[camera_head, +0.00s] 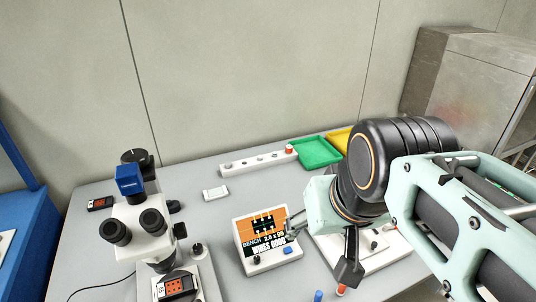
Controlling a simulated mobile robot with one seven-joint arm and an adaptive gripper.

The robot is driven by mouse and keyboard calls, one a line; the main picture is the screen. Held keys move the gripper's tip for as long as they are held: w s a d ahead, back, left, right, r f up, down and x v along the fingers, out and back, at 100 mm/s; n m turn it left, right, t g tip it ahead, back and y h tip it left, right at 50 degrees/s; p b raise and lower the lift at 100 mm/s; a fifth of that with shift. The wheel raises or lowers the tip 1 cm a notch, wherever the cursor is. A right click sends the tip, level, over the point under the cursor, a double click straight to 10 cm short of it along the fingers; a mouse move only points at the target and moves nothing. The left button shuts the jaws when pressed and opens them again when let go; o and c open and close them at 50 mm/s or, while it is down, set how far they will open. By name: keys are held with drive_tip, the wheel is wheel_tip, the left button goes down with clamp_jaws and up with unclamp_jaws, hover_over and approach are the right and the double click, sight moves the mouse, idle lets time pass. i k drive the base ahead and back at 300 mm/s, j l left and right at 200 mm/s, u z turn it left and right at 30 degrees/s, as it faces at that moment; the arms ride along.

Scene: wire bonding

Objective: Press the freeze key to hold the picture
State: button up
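A white display unit (242,235) stands on the bench, its orange picture showing a black part and the words "BENCH 2.0 x 05 WIRES GOOD". On its lower front are a dark knob (257,259) and a blue key (288,250). No label reading freeze can be made out. My wrist and arm cover the area to the right.
A microscope (148,232) with a blue camera stands at left. A white strip with knobs (258,161), a green tray (316,152) and a yellow tray (338,138) lie at the back. A white base (385,258) is partly hidden under my arm. Grey bench (215,215) is clear left of the display.

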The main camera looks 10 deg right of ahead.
sight(288, 249)
drive_tip(key=l+u, duration=0.45)
drive_tip(key=j+z, duration=0.55)
drive_tip(key=l+u, duration=0.2)
drive_tip(key=l, duration=0.35)
drive_tip(key=l+u, duration=0.2)
drive_tip(key=l, duration=0.4)
drive_tip(key=k+l+u, duration=0.2)
drive_tip(key=l, duration=0.3)
drive_tip(key=i+l, duration=0.05)
